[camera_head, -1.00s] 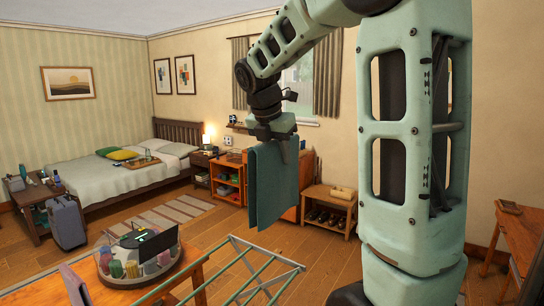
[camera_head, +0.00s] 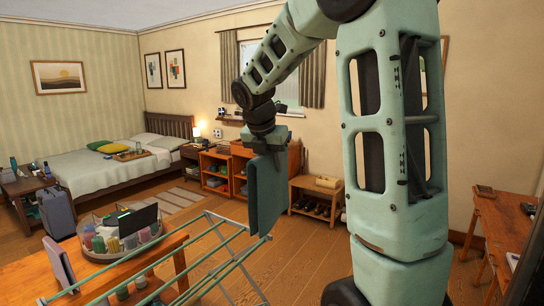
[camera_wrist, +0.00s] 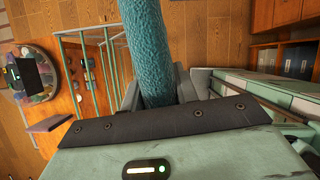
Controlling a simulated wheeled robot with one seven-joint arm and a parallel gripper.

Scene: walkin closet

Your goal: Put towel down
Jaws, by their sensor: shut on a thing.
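A teal towel (camera_head: 267,196) hangs folded from my gripper (camera_head: 268,148) in the head view. My gripper is shut on its upper edge and holds it in the air, with its lower end close to the right end of a green drying rack (camera_head: 222,262). I cannot tell whether towel and rack touch. In the wrist view the towel (camera_wrist: 155,60) runs away from between the fingers, with the rack (camera_wrist: 85,45) to its left. The fingertips are partly hidden by the towel.
A wooden table (camera_head: 170,250) at the lower left bears a round tray (camera_head: 100,257) of jars and a dark screen. A shoe bench (camera_head: 325,199) and orange shelves (camera_head: 215,160) stand by the back wall. Wooden floor is bare right of the rack.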

